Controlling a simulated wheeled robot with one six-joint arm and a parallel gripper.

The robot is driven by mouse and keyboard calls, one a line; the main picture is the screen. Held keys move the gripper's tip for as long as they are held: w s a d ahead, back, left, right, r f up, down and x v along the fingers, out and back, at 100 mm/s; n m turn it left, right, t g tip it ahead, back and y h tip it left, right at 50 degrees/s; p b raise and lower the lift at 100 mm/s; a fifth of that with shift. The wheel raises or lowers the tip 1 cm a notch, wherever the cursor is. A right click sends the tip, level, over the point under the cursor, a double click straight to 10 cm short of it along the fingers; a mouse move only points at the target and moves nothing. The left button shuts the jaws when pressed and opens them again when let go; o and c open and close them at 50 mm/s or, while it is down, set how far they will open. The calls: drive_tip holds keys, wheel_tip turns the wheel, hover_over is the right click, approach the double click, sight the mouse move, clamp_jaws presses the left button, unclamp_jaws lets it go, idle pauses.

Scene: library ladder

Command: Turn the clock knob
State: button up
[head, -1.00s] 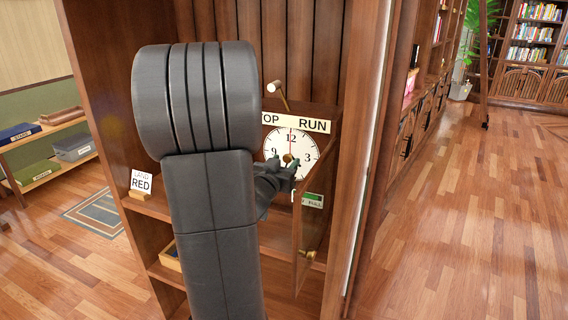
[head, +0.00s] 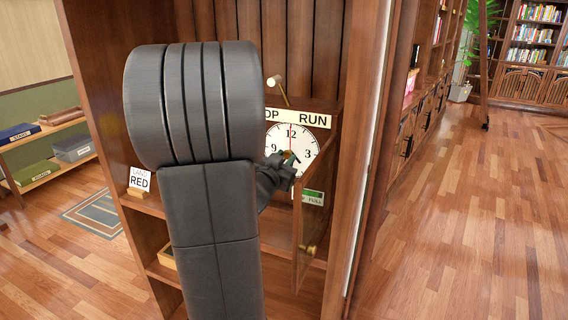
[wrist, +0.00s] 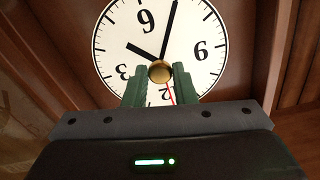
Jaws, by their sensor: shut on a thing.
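The clock has a round white dial (head: 314,135) with black numerals, inside a wooden case. In the wrist view the dial (wrist: 112,52) appears upside down, with two black hands and a thin red hand. The brass clock knob (wrist: 160,71) sits at its centre. My gripper (wrist: 160,80) has its green fingers on either side of the knob, closed on it. In the head view my gripper (head: 290,162) is in front of the lower dial, and my arm hides part of the case and the dial's left edge.
A STOP/RUN sign (head: 313,119) is above the dial, with a brass-ended lever (head: 274,81) over it. A small green FULL gauge (head: 313,197) is below. The open wooden case door (head: 312,235) stands close to my gripper's right. A RED card (head: 139,181) stands on the left shelf.

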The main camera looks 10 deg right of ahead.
drive_tip(key=o, duration=1)
drive_tip(key=v, duration=1.4)
drive_tip(key=shift+w, duration=0.1)
drive_tip(key=x, duration=1.3)
drive_tip(key=shift+w+d, duration=0.3)
drive_tip(key=shift+n+p, duration=0.3)
drive_tip(key=shift+n, duration=0.1)
